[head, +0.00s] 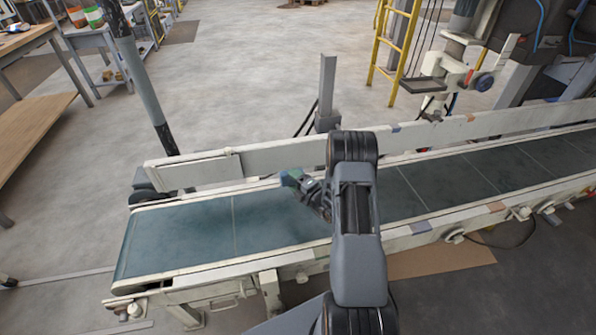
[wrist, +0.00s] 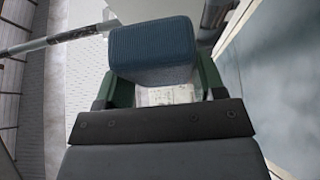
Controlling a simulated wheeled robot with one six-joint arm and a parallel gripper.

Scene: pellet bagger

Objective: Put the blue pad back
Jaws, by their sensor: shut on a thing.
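The blue pad (wrist: 153,50) is a ribbed blue block with rounded corners. In the wrist view it sits between the two green fingers of my gripper (wrist: 165,85), which is shut on it. In the head view the pad (head: 291,177) shows small at the end of my gripper (head: 300,182), over the conveyor near its far side rail. Part of my gripper is hidden behind my arm there. I cannot tell whether the pad touches the rail.
The conveyor belt (head: 180,237) runs across the view between pale rails (head: 470,128). A grey upright post (head: 327,92) stands behind the far rail. A yellow ladder (head: 395,40) and machinery (head: 470,65) are at the back right. A wooden table (head: 35,125) is at the left.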

